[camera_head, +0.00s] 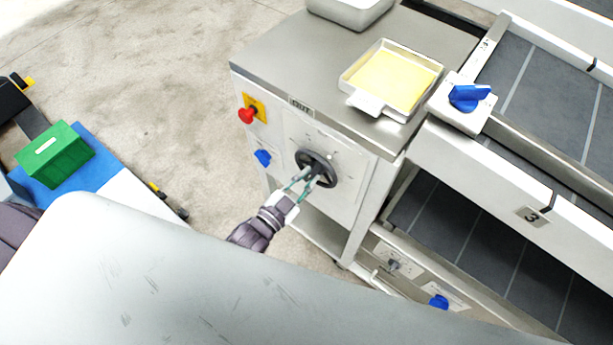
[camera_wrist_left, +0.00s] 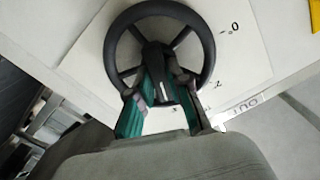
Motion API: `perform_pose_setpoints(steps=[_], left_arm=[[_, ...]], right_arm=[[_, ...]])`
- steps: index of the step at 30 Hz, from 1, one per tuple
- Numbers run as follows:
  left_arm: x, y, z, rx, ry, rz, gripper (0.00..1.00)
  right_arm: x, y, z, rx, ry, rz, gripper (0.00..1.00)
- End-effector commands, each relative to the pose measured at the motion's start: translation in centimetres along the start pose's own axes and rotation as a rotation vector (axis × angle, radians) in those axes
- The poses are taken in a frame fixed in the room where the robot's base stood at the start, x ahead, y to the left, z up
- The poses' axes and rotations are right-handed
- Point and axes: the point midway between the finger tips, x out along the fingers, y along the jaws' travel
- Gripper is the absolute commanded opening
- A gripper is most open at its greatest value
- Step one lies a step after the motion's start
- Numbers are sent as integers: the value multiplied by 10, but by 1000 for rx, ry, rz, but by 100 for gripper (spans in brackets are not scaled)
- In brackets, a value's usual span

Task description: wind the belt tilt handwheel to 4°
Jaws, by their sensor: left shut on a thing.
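The black belt tilt handwheel (camera_head: 331,177) is mounted on the front panel of the steel cabinet. It also shows in the left wrist view (camera_wrist_left: 207,42), with its rim, spokes and a dark part near the hub. My left gripper (camera_head: 308,178) reaches the wheel from the front. Its green-sided fingers (camera_wrist_left: 163,90) are shut on the dark part at the wheel's middle. The scale plate (camera_wrist_left: 228,65) behind the wheel bears markings, including a 0°; the pointer's reading cannot be made out. My right gripper is not in view.
A red emergency button (camera_head: 246,115) and a blue knob (camera_head: 263,158) sit left of the wheel. A tray with a yellow sheet (camera_head: 352,101) lies on the cabinet top (camera_head: 290,62). A conveyor with a blue knob (camera_head: 468,97) stands right. A green crate (camera_head: 55,157) is at far left.

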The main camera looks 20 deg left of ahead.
Motion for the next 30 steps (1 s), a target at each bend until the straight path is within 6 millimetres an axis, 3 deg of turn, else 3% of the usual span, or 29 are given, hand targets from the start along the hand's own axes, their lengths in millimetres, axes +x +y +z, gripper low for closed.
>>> perform_pose_setpoints(steps=[17, 18, 22, 30], left_arm=[[0, 1, 0, 33, 0, 1, 0], [0, 1, 0, 33, 0, 1, 22], [0, 0, 0, 33, 0, 1, 43], [0, 0, 0, 33, 0, 0, 43]], right_arm=[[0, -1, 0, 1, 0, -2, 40], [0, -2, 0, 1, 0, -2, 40], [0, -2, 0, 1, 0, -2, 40], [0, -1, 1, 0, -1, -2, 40]])
